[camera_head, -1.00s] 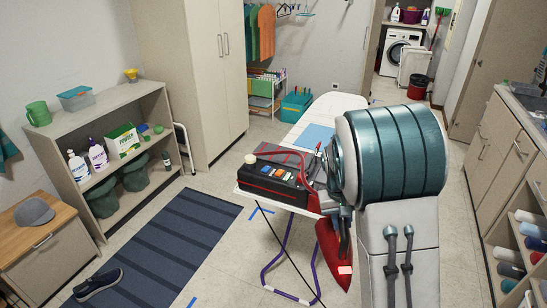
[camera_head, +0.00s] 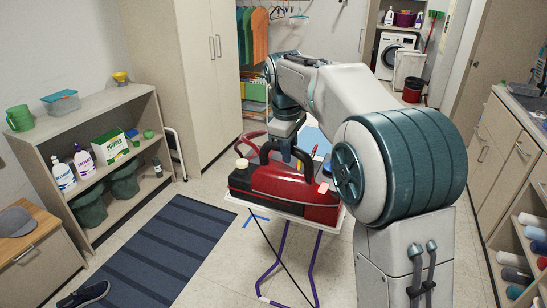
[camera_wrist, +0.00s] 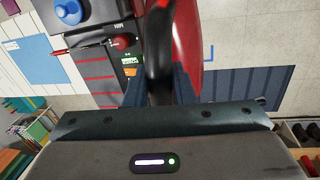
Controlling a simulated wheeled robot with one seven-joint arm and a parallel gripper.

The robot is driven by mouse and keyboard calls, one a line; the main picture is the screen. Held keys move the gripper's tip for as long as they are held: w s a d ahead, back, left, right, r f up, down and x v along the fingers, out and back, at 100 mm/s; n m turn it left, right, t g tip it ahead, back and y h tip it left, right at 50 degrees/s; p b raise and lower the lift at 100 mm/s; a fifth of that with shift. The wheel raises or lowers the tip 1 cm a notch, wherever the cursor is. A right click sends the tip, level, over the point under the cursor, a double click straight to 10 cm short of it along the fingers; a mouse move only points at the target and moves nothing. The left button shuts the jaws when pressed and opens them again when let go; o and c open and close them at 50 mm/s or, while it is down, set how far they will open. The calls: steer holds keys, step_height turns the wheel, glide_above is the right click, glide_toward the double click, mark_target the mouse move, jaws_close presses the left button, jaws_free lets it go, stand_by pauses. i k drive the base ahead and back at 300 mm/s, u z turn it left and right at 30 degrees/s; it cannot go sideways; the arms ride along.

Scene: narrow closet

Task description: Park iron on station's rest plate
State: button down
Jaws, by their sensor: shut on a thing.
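The red iron (camera_head: 298,184) with its black handle hangs in my gripper (camera_head: 287,150), in front of the station in the head view. In the wrist view my gripper (camera_wrist: 160,88) is shut around the black handle (camera_wrist: 159,45), with the red body (camera_wrist: 187,40) to its right. The black and red station (camera_head: 239,181) sits on the ironing board, mostly hidden behind the iron in the head view. Its dark rest plate with red stripes (camera_wrist: 95,68) shows in the wrist view, left of the handle. The iron appears beside the station, apart from the plate.
The white ironing board (camera_head: 262,207) stands on purple legs. A red hose (camera_head: 251,136) loops at the station. A blue cloth (camera_wrist: 42,60) lies on the board. A striped rug (camera_head: 160,250) and shelf (camera_head: 85,115) are left; cabinets (camera_head: 500,150) are right.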

mark_target(275, 157)
steer(key=i, duration=1.3)
